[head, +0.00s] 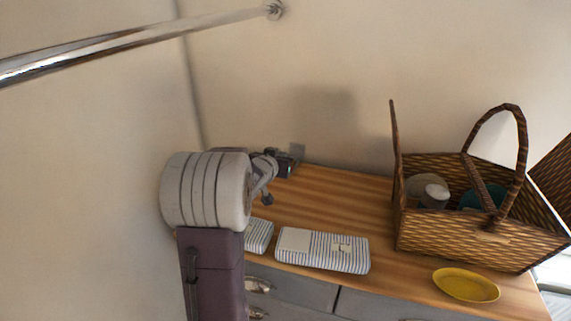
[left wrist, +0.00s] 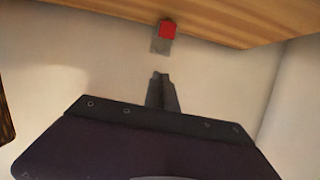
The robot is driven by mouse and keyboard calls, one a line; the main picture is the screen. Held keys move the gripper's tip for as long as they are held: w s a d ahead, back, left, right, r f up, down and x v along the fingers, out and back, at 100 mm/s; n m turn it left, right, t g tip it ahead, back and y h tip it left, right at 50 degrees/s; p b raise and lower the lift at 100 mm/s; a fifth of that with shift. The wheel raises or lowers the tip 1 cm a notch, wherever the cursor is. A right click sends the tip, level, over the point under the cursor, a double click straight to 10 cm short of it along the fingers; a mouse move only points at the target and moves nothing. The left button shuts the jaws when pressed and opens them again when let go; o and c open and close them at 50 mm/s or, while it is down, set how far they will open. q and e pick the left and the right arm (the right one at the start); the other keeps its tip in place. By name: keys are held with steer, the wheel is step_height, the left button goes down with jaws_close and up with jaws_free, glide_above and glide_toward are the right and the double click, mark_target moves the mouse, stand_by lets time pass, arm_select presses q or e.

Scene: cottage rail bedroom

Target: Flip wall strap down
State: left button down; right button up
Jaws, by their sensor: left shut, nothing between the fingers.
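A small grey plate (head: 298,151) is on the wall just above the back of the wooden dresser top. In the left wrist view it shows a red square part (left wrist: 170,30) on the grey plate (left wrist: 159,46), near the wooden surface. I cannot tell whether this red part is up or down. No other strap-like thing shows on the wall. My left gripper (head: 288,167) is just in front of and below the plate in the head view. Its fingers (left wrist: 161,76) are shut and empty, pointing at the plate with a gap between. My right gripper is not in view.
The wooden dresser top (head: 340,207) holds two striped folded cloths (head: 322,250) (head: 259,235), a yellow dish (head: 466,285) and a wicker basket (head: 480,235) with things inside. A metal rail (head: 150,34) crosses the upper left. The wood between cloths and wall is clear.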

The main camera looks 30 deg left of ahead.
arm_select(q)
steer(key=w+f+p, duration=0.1)
steer(key=w+f, duration=0.1)
steer(key=w+a+f, duration=0.1)
steer(key=w, duration=0.1)
steer(key=w+a+f+p, duration=0.1)
steer(key=f, duration=0.1)
steer(key=shift+w+f+p, duration=0.3)
steer(key=shift+w+p, duration=0.05)
steer(key=shift+w, duration=0.05)
steer(key=shift+s+d+f, duration=0.1)
steer(key=shift+s+f, duration=0.05)
steer(key=shift+f, duration=0.25)
